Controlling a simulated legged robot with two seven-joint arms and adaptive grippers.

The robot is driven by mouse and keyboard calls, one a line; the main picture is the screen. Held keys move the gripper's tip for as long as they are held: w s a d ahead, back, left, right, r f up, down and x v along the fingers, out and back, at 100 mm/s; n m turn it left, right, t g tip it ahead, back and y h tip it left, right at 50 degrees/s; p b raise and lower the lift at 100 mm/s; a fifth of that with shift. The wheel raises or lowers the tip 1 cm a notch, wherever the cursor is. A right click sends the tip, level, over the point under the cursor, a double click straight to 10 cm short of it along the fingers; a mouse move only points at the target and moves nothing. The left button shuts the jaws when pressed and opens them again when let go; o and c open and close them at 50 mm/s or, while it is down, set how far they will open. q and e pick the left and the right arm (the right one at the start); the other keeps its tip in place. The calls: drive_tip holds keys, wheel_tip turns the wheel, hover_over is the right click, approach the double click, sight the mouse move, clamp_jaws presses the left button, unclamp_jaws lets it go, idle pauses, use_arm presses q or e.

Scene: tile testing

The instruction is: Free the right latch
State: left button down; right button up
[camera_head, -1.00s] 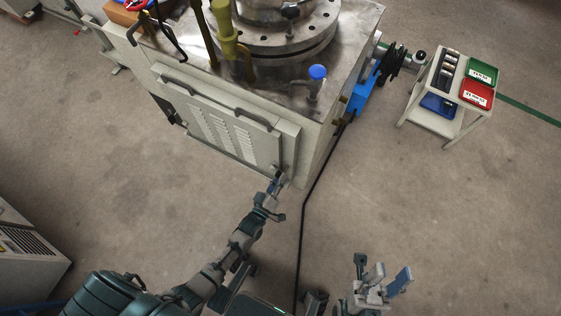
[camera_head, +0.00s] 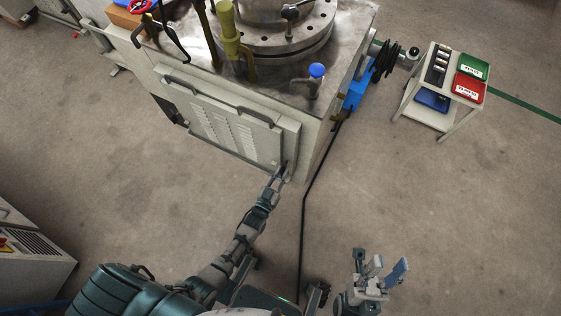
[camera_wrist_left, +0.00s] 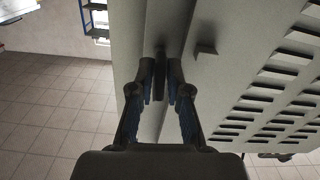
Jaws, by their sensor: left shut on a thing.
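The louvred panel (camera_head: 228,128) is on the front of the grey machine cabinet. The right latch (camera_wrist_left: 160,60) is a small dark piece at the panel's right edge, mostly hidden by my fingers in the left wrist view. My left gripper (camera_head: 280,172) is at the lower right of the panel; in the left wrist view (camera_wrist_left: 161,82) its two fingers are closed on the latch from both sides. My right gripper (camera_head: 380,266) is open and empty, low in the head view, well away from the cabinet.
The cabinet's metal top (camera_head: 270,78) carries a large flange, yellow pipes and a blue-capped valve. A trolley (camera_head: 440,116) with coloured trays stands at the right. A black cable (camera_head: 303,215) runs along the floor beside my left arm. Open floor lies at the right.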

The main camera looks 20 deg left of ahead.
use_arm(q)
drive_tip(key=shift+w+a+r+m, duration=0.1)
drive_tip(key=shift+r+m, duration=0.15)
drive_tip(key=shift+m, duration=0.25)
drive_tip(key=c, duration=1.2)
unclamp_jaws()
drive_tip(key=shift+c, duration=0.2)
drive_tip(key=shift+f, duration=0.1)
drive_tip(key=shift+s+f, duration=0.1)
drive_tip(key=shift+s, duration=0.25)
drive_tip(key=s, duration=1.1)
drive_tip(key=shift+s+a, duration=0.15)
drive_tip(key=shift+s, duration=0.05)
